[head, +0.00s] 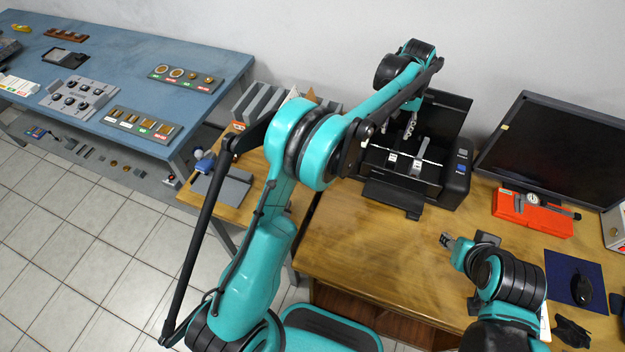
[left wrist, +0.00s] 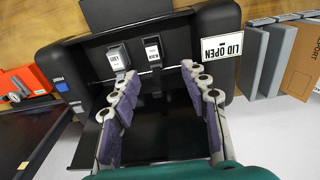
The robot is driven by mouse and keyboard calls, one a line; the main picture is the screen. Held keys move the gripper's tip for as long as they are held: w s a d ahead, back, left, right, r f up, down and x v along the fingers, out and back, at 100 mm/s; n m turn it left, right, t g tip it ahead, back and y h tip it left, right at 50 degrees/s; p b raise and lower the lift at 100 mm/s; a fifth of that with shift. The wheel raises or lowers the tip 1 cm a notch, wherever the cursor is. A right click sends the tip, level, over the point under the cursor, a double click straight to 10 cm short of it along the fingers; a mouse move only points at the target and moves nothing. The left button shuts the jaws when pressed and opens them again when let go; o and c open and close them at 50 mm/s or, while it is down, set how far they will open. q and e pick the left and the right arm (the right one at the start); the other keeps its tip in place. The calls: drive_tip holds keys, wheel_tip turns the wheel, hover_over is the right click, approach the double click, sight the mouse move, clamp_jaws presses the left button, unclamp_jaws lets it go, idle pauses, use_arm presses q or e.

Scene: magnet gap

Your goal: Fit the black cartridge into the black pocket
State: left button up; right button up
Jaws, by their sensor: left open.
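The printer (head: 455,180) stands open on the wooden desk, its lid raised. In the left wrist view, a narrow black piece with a white label (left wrist: 153,53), seemingly the black cartridge, stands in the printer's carriage beside a grey labelled cartridge (left wrist: 118,58). The black pocket is hidden or too dark to make out, and I cannot tell how deep the black piece sits. My left gripper (head: 411,125) is over the open printer. Its padded fingers (left wrist: 165,92) are apart with nothing between them, short of the two pieces. My right gripper (head: 446,239) is low over the desk; its jaws are too small to judge.
A monitor (head: 560,150), a red box with a gauge (head: 532,214) and a mouse (head: 582,288) on a blue mat lie to the right. Grey upright slabs (head: 258,102) stand left of the printer. The desk in front of the printer (head: 365,250) is clear.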

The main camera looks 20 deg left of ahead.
use_arm(q)
drive_tip(key=s+a+r+t, duration=0.2)
drive_tip(key=s+a+r, duration=0.35)
drive_tip(key=s, duration=0.35)
drive_tip(key=s+a+r+t, duration=0.1)
drive_tip(key=s+a+r, duration=0.45)
drive_tip(key=s, duration=0.25)
drive_tip(key=s+a+f+t, duration=0.1)
drive_tip(key=s+a+f, duration=0.1)
drive_tip(key=s, duration=0.6)
drive_tip(key=s+a+f+t, duration=0.2)
drive_tip(key=s+f, duration=0.1)
drive_tip(key=s, duration=0.5)
drive_tip(key=shift+s+a+t, duration=0.15)
drive_tip(key=shift+a+t, duration=0.15)
drive_tip(key=shift+a, duration=0.1)
wheel_tip(320, 180, down, 2)
drive_tip(key=shift+f+b, duration=0.15)
drive_tip(key=shift+b, duration=1)
